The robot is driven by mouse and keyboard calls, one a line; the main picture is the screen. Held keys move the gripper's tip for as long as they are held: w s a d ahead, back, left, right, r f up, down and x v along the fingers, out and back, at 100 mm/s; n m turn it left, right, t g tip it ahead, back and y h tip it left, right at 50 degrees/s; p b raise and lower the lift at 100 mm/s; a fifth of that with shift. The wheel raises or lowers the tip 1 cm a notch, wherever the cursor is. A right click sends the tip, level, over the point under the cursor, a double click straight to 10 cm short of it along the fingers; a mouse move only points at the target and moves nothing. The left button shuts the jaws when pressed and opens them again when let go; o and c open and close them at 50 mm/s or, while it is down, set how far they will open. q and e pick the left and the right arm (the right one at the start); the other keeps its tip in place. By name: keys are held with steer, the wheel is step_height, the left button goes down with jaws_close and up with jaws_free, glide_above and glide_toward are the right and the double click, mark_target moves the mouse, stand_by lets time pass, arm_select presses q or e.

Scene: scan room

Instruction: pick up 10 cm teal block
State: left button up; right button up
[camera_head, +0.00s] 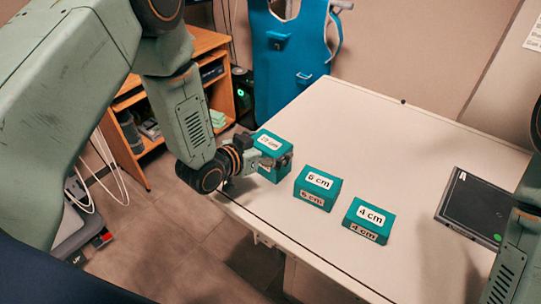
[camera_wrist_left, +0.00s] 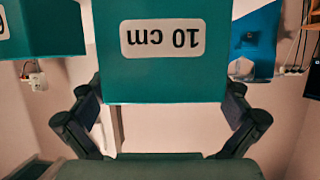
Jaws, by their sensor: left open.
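The teal 10 cm block (camera_head: 268,139) stands at the table's far left corner, partly hidden behind my left gripper (camera_head: 274,160). In the left wrist view the 10 cm block (camera_wrist_left: 165,75) fills the top middle, its white label upside down. My left gripper (camera_wrist_left: 165,98) is open, with one finger at each side of the block's lower edge in that view. I cannot tell whether the fingers touch it. My right arm shows at the right edge of the head view, but its gripper is out of view.
A teal 6 cm block (camera_head: 317,188) and a teal 4 cm block (camera_head: 369,221) stand to the right on the white table (camera_head: 420,150). A dark flat device (camera_head: 474,207) lies farther right. An orange wooden shelf (camera_head: 205,42) and a blue apron (camera_head: 290,60) stand behind.

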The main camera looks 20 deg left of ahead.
arm_select(q)
steer(key=shift+w+a, duration=0.1)
steer(key=shift+a, duration=0.15)
steer(key=shift+c, duration=0.5)
steer(key=shift+d, duration=0.25)
steer(key=c, duration=0.6)
steer(key=shift+a, duration=0.2)
steer(key=c, duration=0.6)
steer(key=shift+w+d, duration=0.15)
steer(key=shift+c, duration=0.6)
steer(key=shift+r, duration=0.15)
